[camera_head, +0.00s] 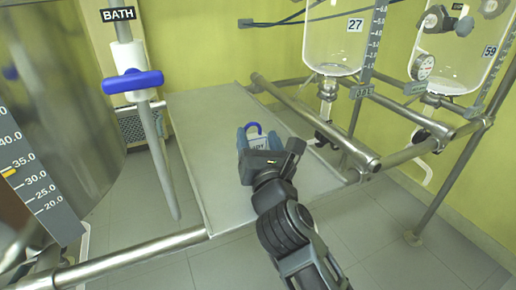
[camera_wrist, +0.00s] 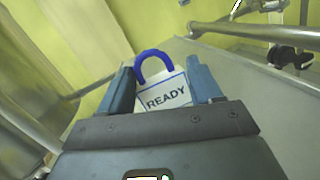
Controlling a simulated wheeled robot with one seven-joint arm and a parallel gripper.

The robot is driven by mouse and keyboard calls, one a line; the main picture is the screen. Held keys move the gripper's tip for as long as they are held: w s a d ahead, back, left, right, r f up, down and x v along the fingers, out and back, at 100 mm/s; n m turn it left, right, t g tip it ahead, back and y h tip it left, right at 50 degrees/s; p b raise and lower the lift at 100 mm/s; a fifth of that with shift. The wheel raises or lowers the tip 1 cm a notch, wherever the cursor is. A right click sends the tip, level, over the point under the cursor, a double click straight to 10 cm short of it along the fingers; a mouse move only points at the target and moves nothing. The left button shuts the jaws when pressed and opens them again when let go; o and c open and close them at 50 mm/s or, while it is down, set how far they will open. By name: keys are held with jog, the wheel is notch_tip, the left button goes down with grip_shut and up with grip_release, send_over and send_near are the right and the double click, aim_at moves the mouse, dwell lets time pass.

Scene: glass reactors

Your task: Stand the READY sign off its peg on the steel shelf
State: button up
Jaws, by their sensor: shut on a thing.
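The READY sign (camera_wrist: 165,95) is a white plate with a blue border and a blue hook loop on top. My gripper (camera_wrist: 157,88) is shut on it, with a blue-grey finger at each side edge. In the head view the sign (camera_head: 257,143) is partly hidden by my gripper (camera_head: 258,146), and its loop points up and away. The steel shelf (camera_head: 205,150) lies under and around the gripper. I cannot tell whether the sign's lower edge touches the shelf. No peg shows in the loop.
Steel rails (camera_head: 310,125) run along the shelf's right side, below glass vessels labelled 27 (camera_head: 335,40) and 59 (camera_head: 465,50). A blue-handled valve (camera_head: 132,82) under a BATH label stands at the left. The shelf's left and far parts are bare.

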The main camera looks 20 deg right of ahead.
jog(key=shift+f, duration=0.1)
jog(key=shift+f, duration=0.6)
jog(key=o, duration=1.2)
jog(key=shift+c, duration=0.2)
jog(key=shift+r, duration=0.3)
jog(key=shift+r+p, duration=0.3)
jog(key=shift+r, duration=0.25)
jog(key=b+v, duration=0.1)
jog(key=v, duration=1.1)
jog(key=shift+f, duration=0.15)
